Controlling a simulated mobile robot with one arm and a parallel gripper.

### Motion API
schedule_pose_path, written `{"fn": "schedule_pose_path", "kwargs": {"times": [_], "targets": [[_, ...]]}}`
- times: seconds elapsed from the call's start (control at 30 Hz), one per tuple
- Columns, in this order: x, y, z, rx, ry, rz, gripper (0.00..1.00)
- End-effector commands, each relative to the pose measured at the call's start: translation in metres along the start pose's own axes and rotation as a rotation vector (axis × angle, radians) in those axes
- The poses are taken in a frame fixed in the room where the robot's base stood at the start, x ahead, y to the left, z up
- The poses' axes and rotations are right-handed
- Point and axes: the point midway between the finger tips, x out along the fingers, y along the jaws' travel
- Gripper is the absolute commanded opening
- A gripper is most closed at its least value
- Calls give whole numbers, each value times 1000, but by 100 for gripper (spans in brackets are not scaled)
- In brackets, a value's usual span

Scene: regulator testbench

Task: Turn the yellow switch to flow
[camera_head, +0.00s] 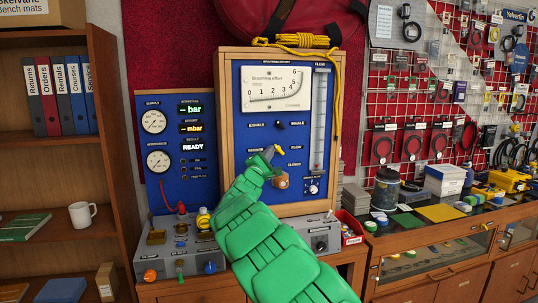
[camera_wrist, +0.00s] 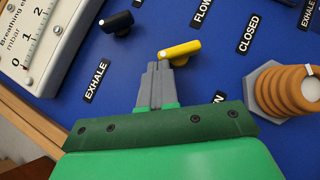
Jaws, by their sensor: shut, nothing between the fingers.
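The yellow switch (camera_wrist: 182,49) is a short bar handle on the blue panel, with a white dot at its left end in the wrist view. In the head view the yellow switch (camera_head: 279,150) shows as a small bar just beyond my fingertips. The FLOW label (camera_wrist: 203,10) is above it in the wrist view, and the CLOSED label (camera_wrist: 248,33) is to its right. My gripper (camera_wrist: 159,66) is shut and empty, its grey tips right by the dotted end of the switch. I cannot tell if they touch. My gripper (camera_head: 269,152) partly covers the panel.
A black knob (camera_wrist: 116,23) sits close to the yellow switch. A ribbed copper-coloured fitting (camera_wrist: 290,92) sticks out on the right in the wrist view. A gauge (camera_head: 276,89) and a clear flow tube (camera_head: 319,120) are higher on the panel.

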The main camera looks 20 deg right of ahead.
Motion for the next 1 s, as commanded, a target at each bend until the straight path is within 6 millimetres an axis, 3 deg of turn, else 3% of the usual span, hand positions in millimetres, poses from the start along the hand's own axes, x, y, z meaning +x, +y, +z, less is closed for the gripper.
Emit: {"fn": "schedule_pose_path", "kwargs": {"times": [0.37, 1.0], "targets": [[5, 8, 5, 149, -1, -144, 0], [22, 21, 21, 573, 0, -565, 0]]}}
